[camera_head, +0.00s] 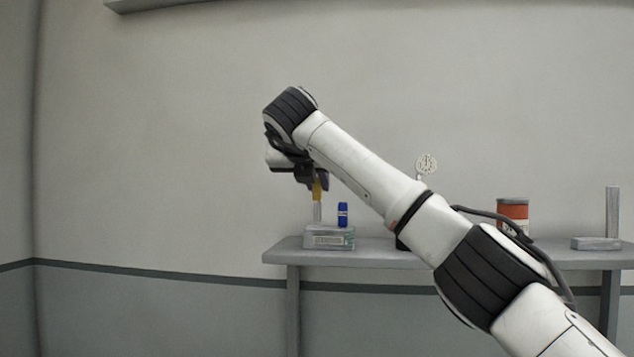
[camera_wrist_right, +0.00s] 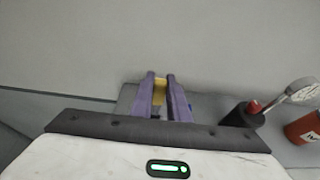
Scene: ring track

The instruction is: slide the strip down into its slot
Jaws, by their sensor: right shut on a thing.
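The strip (camera_head: 317,203) hangs upright, yellow at the top and pale below. My right gripper (camera_head: 319,182) is shut on its yellow upper end. In the right wrist view the yellow end (camera_wrist_right: 159,93) shows between the purple fingers (camera_wrist_right: 161,97). The low grey box with a printed label (camera_head: 329,237) stands directly below the strip, at the left end of the shelf. The strip's lower end is at or just above the box's top; I cannot tell whether it is in a slot. The slot itself is not visible. My left gripper is out of view.
A small blue bottle (camera_head: 342,214) stands on the box, close right of the strip. On the grey shelf (camera_head: 380,247) are a round dial gauge (camera_head: 426,165), an orange-red can (camera_head: 512,212) and a block with an upright post (camera_head: 612,212). The wall left of the shelf is clear.

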